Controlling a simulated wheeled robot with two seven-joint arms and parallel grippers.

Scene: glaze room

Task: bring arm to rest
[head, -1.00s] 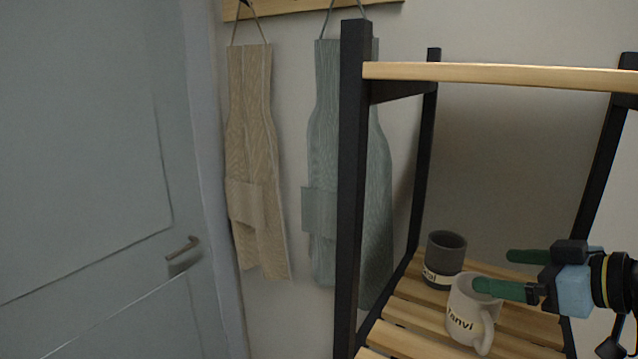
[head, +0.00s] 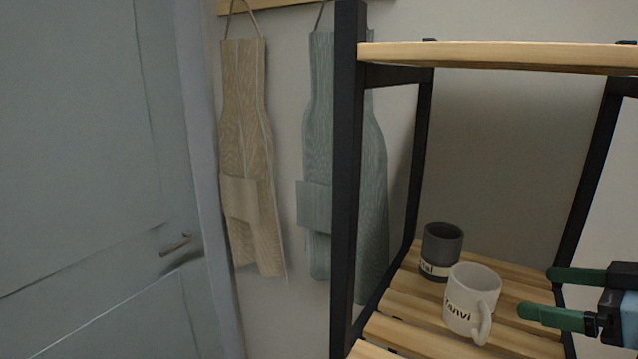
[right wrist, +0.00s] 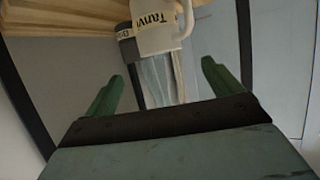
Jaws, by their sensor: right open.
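My right gripper (head: 538,296) is open and empty at the right of the head view, its green fingers apart. It is to the right of a white mug (head: 466,312) labelled "Tanvi", which stands upright on the slatted shelf, clear of the fingers. In the right wrist view, the fingers (right wrist: 163,88) are spread and the white mug (right wrist: 155,32) shows beyond them. My left gripper is in neither view.
A dark grey mug (head: 440,250) with a partly hidden label stands behind the white mug. The black-framed rack has a wooden upper shelf (head: 500,56) and a front post (head: 346,180). Aprons (head: 250,150) hang on the wall beside a grey door (head: 80,150).

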